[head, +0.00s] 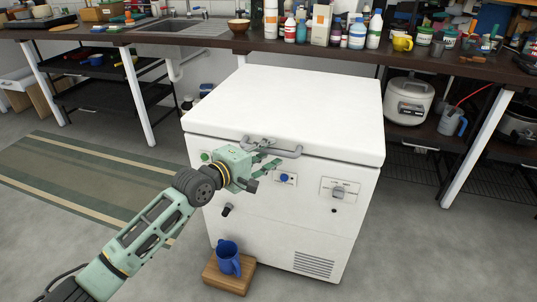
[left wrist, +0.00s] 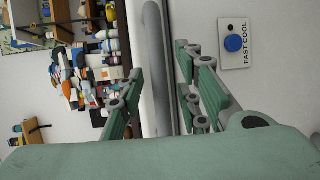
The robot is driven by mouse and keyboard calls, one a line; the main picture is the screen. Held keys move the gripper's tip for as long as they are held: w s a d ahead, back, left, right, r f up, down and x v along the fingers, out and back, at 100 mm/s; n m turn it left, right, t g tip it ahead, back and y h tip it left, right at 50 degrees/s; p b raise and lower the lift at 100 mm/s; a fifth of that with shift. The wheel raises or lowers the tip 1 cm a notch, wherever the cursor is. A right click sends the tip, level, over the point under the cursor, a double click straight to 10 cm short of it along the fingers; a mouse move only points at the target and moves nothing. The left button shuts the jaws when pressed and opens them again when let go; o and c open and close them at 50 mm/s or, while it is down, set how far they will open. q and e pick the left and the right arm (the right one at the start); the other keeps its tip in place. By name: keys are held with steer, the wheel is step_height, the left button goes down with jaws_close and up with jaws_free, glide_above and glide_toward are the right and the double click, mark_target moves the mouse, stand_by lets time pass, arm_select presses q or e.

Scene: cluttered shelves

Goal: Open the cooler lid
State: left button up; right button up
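The cooler is a white chest (head: 310,225) on the floor, with its flat white lid (head: 300,105) down. A grey bar handle (head: 288,153) runs along the lid's front edge. My left gripper (head: 266,168) is at the cooler's front, close to the handle, and hides part of the front panel. In the left wrist view my left gripper (left wrist: 159,62) is open, with fingers apart and nothing clamped. The grey handle bar (left wrist: 153,65) shows between the fingers; whether they touch it I cannot tell. My right gripper is not in view.
A dark counter (head: 215,42) with a sink and several bottles runs behind the cooler. A blue pitcher (head: 228,258) stands on a wooden block (head: 229,280) at the cooler's front left. A striped rug (head: 85,175) lies left. Floor at the right front is clear.

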arm_select(q)
steer(key=shift+w+d, duration=0.35)
jaws_close()
stand_by(0.5)
